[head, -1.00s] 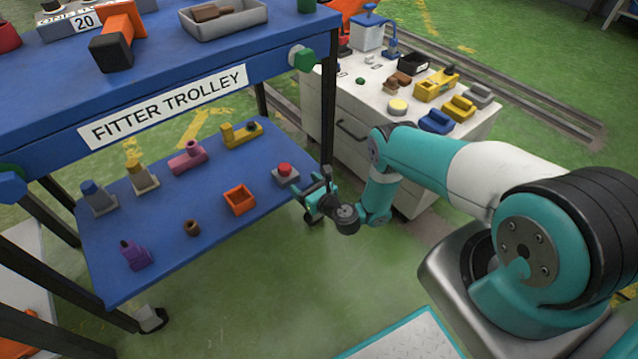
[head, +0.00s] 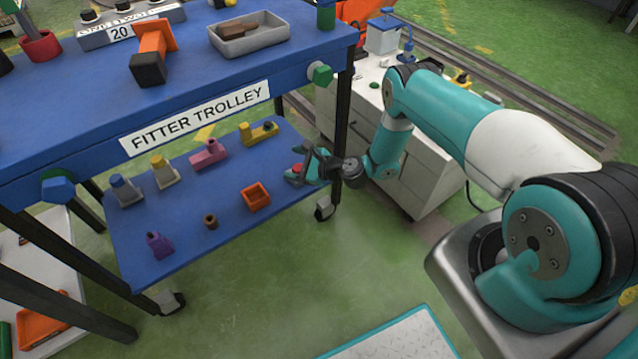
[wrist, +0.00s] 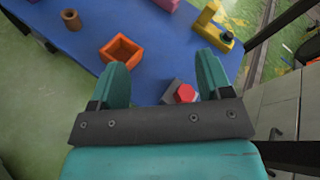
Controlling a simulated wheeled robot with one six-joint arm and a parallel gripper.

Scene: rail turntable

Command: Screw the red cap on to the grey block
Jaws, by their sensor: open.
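The red cap (wrist: 186,93) sits on top of the grey block (wrist: 169,90), which stands near the right end of the trolley's lower blue shelf. How far the cap is screwed on I cannot tell. In the head view the red cap (head: 297,168) and the grey block (head: 289,176) are partly covered by my gripper (head: 302,165). My gripper is open and empty. In the wrist view my gripper (wrist: 158,72) has its two fingers apart, with the cap and block between them, closer to the right finger.
The trolley's dark leg (head: 341,120) rises close to my gripper. Upper shelf (head: 200,66) overhangs the lower one.

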